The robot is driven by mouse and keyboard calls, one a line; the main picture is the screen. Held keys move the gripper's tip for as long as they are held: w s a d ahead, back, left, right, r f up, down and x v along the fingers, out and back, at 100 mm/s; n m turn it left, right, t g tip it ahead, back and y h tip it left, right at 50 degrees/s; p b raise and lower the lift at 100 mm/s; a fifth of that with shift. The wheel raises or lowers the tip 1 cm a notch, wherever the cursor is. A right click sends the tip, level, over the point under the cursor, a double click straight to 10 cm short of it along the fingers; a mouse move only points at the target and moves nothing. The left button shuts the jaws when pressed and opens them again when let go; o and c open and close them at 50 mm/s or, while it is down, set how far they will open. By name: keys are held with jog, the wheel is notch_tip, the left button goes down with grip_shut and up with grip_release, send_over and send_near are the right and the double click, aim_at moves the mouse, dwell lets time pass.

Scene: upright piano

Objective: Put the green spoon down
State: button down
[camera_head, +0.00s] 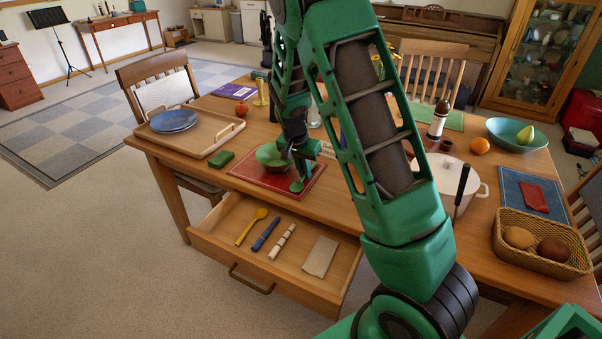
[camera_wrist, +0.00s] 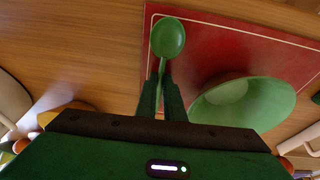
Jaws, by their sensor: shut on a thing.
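The green spoon (camera_wrist: 168,38) is held at its handle between the fingers of my gripper (camera_wrist: 162,98), its bowl pointing away from the palm. In the head view the spoon's bowl (camera_head: 297,186) shows over the red placemat, just below the green bowl. My gripper (camera_head: 304,163) is shut on it, low over the table. I cannot tell whether the spoon touches the mat. The green bowl (camera_head: 270,154) stands on the red placemat (camera_head: 262,180); in the wrist view the bowl (camera_wrist: 243,104) is to the right of the spoon, apart from it.
An open drawer (camera_head: 225,255) below the table's front edge holds a yellow spoon (camera_head: 252,226), a blue item (camera_head: 265,234), a pale roller (camera_head: 282,240) and a cloth (camera_head: 320,256). A green block (camera_head: 221,159) lies left of the placemat. A white pot (camera_head: 452,181) stands right of my arm.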

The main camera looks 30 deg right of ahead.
jog(key=shift+f, duration=0.15)
jog(key=c, duration=1.9)
grip_release()
jog(key=shift+o, duration=0.2)
jog(key=v, duration=1.2)
jog(key=s+d+r+n+g+y, duration=0.1)
jog(key=s+d+r, duration=0.2)
jog(key=s, duration=0.7)
jog(key=s+d+r+n+y, duration=0.1)
jog(key=s+d+r, duration=0.25)
jog(key=s, duration=0.65)
jog(key=s+a+n+y, duration=0.1)
jog(key=s+a+n, duration=0.1)
jog(key=s, duration=1.5)
jog(key=shift+s+a+n, duration=0.2)
jog(key=shift+a+n, duration=0.2)
jog(key=shift+a, duration=0.25)
jog(key=shift+r, duration=0.1)
